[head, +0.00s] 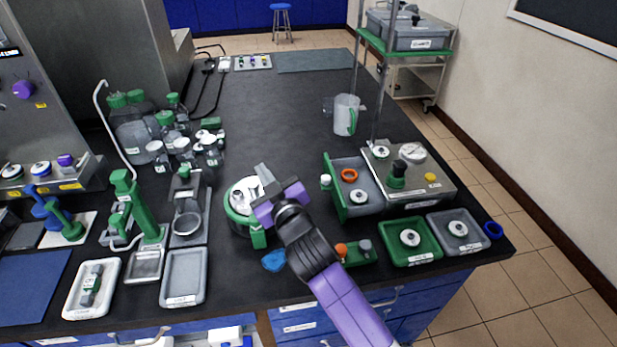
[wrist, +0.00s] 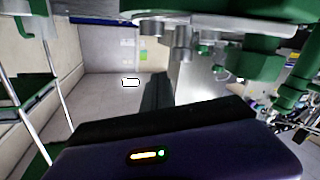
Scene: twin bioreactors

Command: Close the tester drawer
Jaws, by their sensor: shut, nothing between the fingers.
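The tester (head: 410,168) is a grey metal box at the right of the bench, with a gauge and a green-based black knob on top. Its drawer (head: 368,178) is pulled out to the left and stands open. The drawer has a green front panel (head: 335,187) with a small white-and-green knob (head: 326,182). An orange ring (head: 349,175) and a white disc with a dark centre (head: 358,196) lie inside. My gripper (head: 263,173) is shut and empty, left of the drawer front and apart from it, above a green-and-clear pot (head: 243,204). In the wrist view a dark finger (wrist: 157,95) shows; the drawer cannot be made out.
A green tray (head: 427,247) and a grey tray (head: 478,244), each with a disc, lie in front of the tester. A small green block (head: 362,256) with knobs sits near my arm. A white jug (head: 345,116) stands behind the drawer. The bench's back middle is clear.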

